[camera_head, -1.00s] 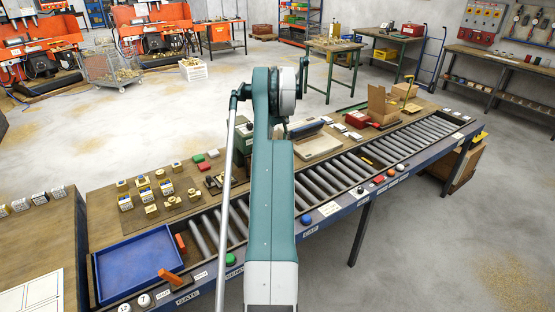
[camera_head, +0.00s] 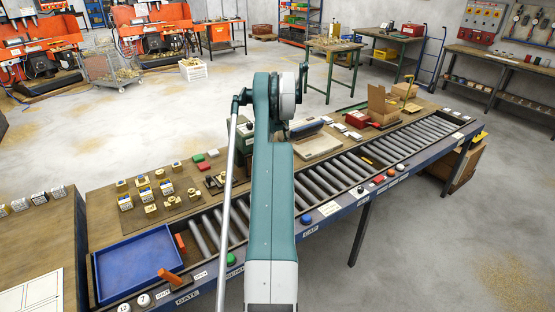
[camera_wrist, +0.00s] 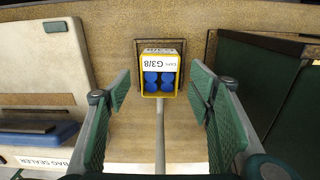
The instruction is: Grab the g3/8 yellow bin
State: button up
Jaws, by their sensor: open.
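The yellow bin (camera_wrist: 160,94) shows in the wrist view, with a white label reading G3/8 and blue round pieces inside. It stands at upper middle, by a wooden surface. My gripper (camera_wrist: 163,112) is open, with one green finger pad on each side of the bin in the picture. The bin lies beyond the fingertips, and I see no contact. In the head view my arm hides the gripper and I cannot make out this bin.
A bag sealer (camera_wrist: 38,163) is at the left in the wrist view, and a dark green panel (camera_wrist: 255,75) is at the right. In the head view the roller conveyor (camera_head: 340,165) runs along the bench, with a blue tray (camera_head: 137,262) at its left end.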

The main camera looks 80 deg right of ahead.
jog(key=shift+f, duration=1.85)
jog(key=c, duration=1)
